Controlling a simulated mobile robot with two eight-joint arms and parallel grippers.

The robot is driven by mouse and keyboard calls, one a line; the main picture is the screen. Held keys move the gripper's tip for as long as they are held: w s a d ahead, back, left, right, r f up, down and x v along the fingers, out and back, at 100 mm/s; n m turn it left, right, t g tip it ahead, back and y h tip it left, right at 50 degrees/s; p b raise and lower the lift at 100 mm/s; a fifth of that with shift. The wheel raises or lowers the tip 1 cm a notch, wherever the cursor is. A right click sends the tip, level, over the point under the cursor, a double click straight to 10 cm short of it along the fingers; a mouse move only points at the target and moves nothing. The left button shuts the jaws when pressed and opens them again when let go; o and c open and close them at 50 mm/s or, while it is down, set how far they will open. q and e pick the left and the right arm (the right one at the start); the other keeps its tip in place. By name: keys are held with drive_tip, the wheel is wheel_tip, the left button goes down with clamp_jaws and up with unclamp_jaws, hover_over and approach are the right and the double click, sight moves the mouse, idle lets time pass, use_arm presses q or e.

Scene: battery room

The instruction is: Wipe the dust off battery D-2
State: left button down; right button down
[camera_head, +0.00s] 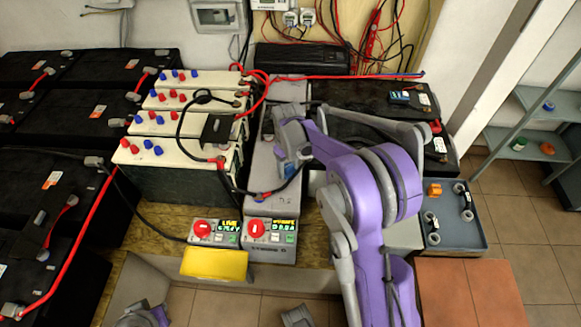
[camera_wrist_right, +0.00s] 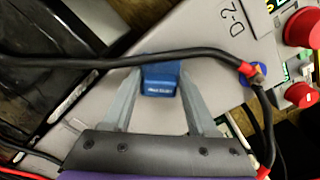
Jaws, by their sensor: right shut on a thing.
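Battery D-2 (camera_head: 268,182) is a long light-grey case in the middle of the head view, between white-topped batteries and my right arm. Its D-2 mark (camera_wrist_right: 233,17) shows in the right wrist view. My right gripper (camera_head: 292,170) is over its top, shut on a small blue block (camera_wrist_right: 160,76) with white lettering. I cannot tell whether the block touches the case. A black cable (camera_wrist_right: 90,61) runs across by the block to a red-ended terminal. I cannot make out dust on the visible top. Part of my left gripper (camera_head: 143,316) shows at the bottom edge; its fingers are unclear.
White-topped batteries (camera_head: 190,125) stand left of D-2, black batteries (camera_head: 75,190) farther left. Two boxes with red buttons (camera_head: 257,229) and displays stand in front, beside a yellow block (camera_head: 214,264). Loose cables cross the area.

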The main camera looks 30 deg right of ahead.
drive_tip(key=shift+w+a, duration=0.35)
drive_tip(key=shift+a, duration=0.25)
wheel_tip(320, 180, up, 3)
drive_tip(key=shift+w+a+f+p, duration=0.1)
drive_tip(key=shift+a+f+p, duration=0.1)
drive_tip(key=shift+p, duration=0.35)
drive_tip(key=shift+d+r+p, duration=0.25)
drive_tip(key=shift+r+p, duration=0.2)
drive_tip(key=shift+r, duration=0.3)
wheel_tip(320, 180, up, 2)
drive_tip(key=shift+a+r+p, duration=0.1)
drive_tip(key=shift+r+p, duration=0.05)
drive_tip(key=shift+p, duration=0.55)
drive_tip(key=shift+r+p, duration=0.55)
drive_tip(key=shift+r, duration=0.35)
